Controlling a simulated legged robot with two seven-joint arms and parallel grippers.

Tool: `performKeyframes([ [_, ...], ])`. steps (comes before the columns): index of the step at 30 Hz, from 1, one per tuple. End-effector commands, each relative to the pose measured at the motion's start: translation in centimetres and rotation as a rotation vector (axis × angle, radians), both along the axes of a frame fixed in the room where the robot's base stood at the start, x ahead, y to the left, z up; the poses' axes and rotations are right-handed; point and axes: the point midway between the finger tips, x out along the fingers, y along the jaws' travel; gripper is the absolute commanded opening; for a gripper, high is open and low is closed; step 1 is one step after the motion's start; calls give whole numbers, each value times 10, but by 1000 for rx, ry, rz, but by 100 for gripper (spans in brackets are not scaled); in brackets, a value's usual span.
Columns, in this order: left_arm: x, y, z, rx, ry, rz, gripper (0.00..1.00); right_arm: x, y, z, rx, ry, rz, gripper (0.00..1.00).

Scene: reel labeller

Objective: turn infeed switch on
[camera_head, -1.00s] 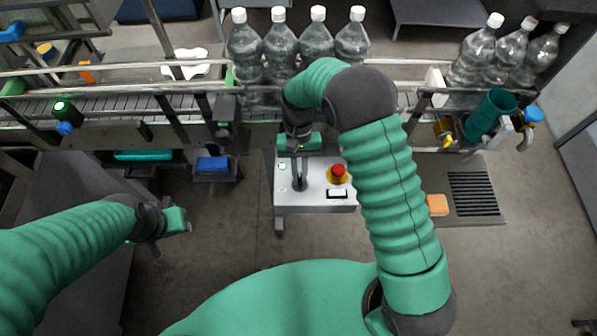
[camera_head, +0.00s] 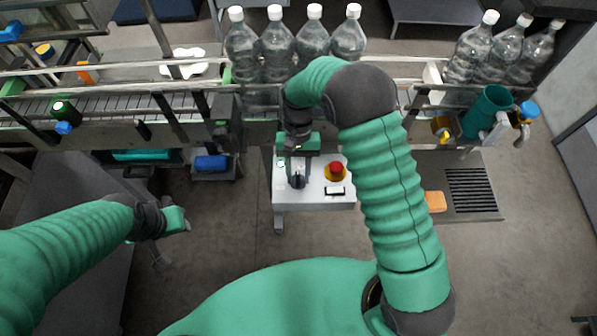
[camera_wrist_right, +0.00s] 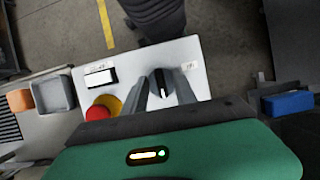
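The infeed switch (camera_wrist_right: 163,83) is a black rotary knob with a white mark on a light grey control box (camera_wrist_right: 128,62). My right gripper (camera_head: 298,172) is over the box, fingers pointing down at the knob. In the right wrist view its two grey fingers (camera_wrist_right: 164,90) stand on either side of the knob, apart from each other; whether they touch it is unclear. My left gripper (camera_head: 180,219) is at the left, away from the box; its fingers are too small to judge.
A red emergency button (camera_head: 336,169) on a yellow base and a black-and-white rocker switch (camera_head: 335,191) sit beside the knob. Behind the box runs a conveyor (camera_head: 130,104) with clear bottles (camera_head: 278,48). A blue block (camera_head: 211,163) is to the left. The floor in front is free.

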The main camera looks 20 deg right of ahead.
Motion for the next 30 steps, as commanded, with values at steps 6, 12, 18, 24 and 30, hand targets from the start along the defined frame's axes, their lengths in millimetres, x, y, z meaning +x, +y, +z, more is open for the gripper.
performKeyframes([
  [6, 0, 0, -1, 0, 0, 0, 36, 3, -1, 2, 0, -4, 0, 34],
  [12, 0, 0, -14, 0, 0, 0, 36, 17, -5, 32, 0, -10, 0, 34],
  [18, 0, 0, -27, 0, 0, 0, 36, 39, -12, 87, 0, -10, -1, 34],
  [24, 0, 0, -33, 0, 0, 0, 36, 57, -17, 135, 0, -6, 1, 34],
  [30, 0, 0, -34, 0, 0, 0, 36, 63, -19, 154, -1, -2, 0, 34],
])
